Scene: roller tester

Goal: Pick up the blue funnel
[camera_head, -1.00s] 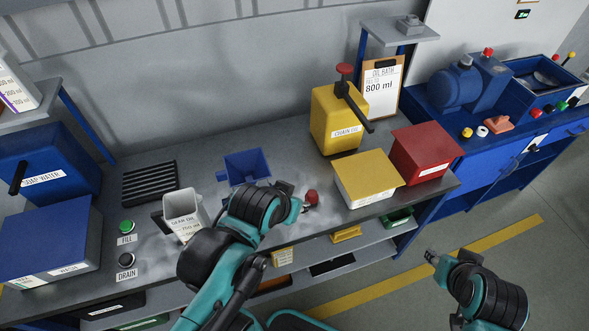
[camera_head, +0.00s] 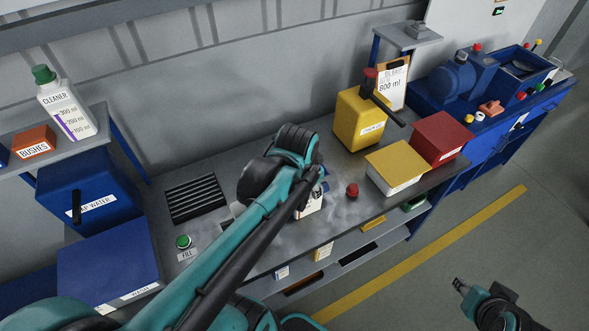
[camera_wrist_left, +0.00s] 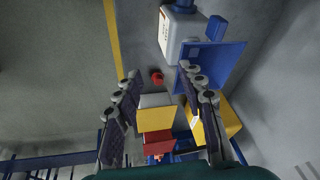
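The blue funnel (camera_wrist_left: 222,62) is at the upper right of the left wrist view, beside a white labelled container (camera_wrist_left: 176,38). My left gripper (camera_wrist_left: 158,76) is open, with its fingers wide apart and nothing between them. Its right fingertip overlaps the funnel's near edge; I cannot tell whether they touch. In the head view my left gripper (camera_head: 314,184) is over the middle of the bench, and my arm hides most of the funnel. My right gripper (camera_head: 460,286) hangs over the floor at the lower right, small and hard to read.
A red knob (camera_head: 352,190) stands on the bench right of my left gripper. Beyond it are a yellow can (camera_head: 358,125), a yellow-lidded box (camera_head: 396,165) and a red box (camera_head: 437,138). A black grate (camera_head: 196,198) and blue containers lie left. The wall rises behind the bench.

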